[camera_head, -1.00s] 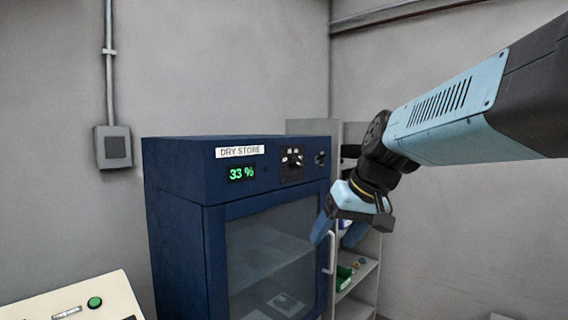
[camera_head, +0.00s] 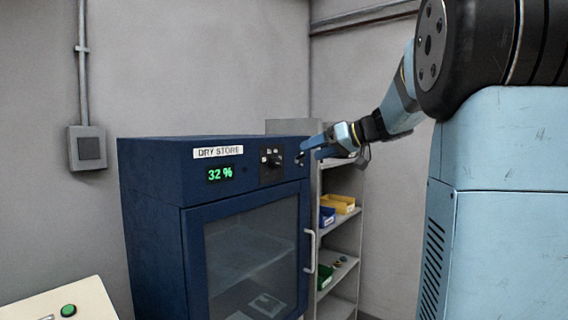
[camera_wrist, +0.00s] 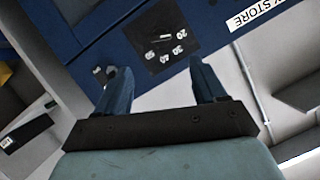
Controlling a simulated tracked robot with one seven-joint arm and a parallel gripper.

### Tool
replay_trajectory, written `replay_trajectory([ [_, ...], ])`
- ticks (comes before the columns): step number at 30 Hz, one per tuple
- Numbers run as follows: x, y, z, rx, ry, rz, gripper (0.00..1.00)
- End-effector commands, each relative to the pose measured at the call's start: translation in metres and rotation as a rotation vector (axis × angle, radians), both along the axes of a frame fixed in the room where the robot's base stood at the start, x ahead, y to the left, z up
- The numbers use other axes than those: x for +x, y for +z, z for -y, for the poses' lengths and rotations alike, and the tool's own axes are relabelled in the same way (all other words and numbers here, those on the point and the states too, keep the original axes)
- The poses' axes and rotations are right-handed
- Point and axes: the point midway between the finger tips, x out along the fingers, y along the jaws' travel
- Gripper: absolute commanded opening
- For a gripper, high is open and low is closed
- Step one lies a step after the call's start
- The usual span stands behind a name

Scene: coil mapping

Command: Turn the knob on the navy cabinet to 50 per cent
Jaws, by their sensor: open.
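The navy cabinet (camera_head: 155,165) stands left of centre in the head view, with a "DRY STORE" label and a green display (camera_head: 220,174) reading 32 %. Its dark knob (camera_head: 274,160) sits on a black panel with number marks, right of the display. The wrist view shows the panel (camera_wrist: 160,42) rotated, with the knob (camera_wrist: 151,54) ahead of and between the fingers. My gripper (camera_head: 302,153) is open and empty near the cabinet's upper right front, to the right of the knob. In the wrist view my gripper (camera_wrist: 163,78) shows two spread blue fingers, apart from the knob.
A second small dark control (camera_wrist: 101,72) is on the cabinet front near one fingertip. A grey shelf (camera_head: 345,220) with yellow and blue bins stands right of the cabinet. A cream console (camera_head: 85,300) with a green button is at lower left. The cabinet door has a handle (camera_head: 311,250).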

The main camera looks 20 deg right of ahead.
Motion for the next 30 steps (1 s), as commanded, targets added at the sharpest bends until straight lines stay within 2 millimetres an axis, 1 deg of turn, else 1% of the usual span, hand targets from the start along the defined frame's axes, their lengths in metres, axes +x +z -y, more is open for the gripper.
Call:
replay_trajectory([
  [9,0.037,-0.021,-0.038,0.0,0.001,-0.004,0.7],
  [16,0.061,-0.034,-0.062,0.001,0.002,-0.003,0.7],
  [22,0.073,-0.04,-0.073,0.0,0.0,-0.003,0.7],
  [30,0.076,-0.041,-0.076,-0.001,0.0,-0.002,0.7],
])
